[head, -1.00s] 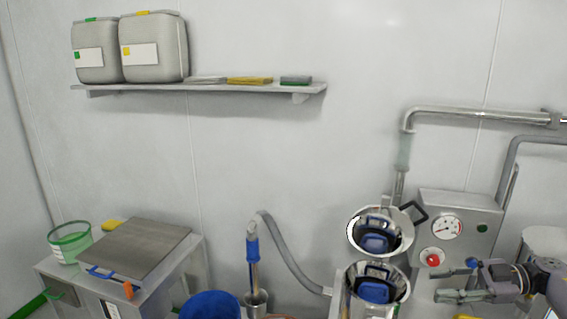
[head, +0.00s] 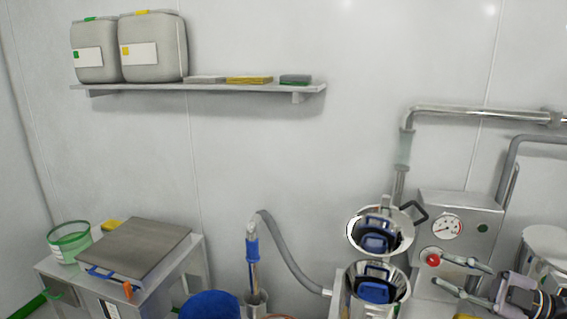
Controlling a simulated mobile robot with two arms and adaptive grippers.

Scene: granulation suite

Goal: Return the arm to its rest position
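My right gripper (head: 462,277) is at the lower right, in front of the grey control box (head: 459,205). Its fingers are spread apart and nothing shows between them. The upper finger overlaps the box near its red button (head: 433,259), but I cannot tell whether it touches. The rest of the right arm runs out at the lower right edge. My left gripper is not in view.
Two steel vessels with blue parts inside, an upper one (head: 354,232) and a lower one (head: 350,291), stand left of the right gripper. A steel pipe (head: 470,111) runs above. A bench (head: 192,263) with a flat plate stands at left.

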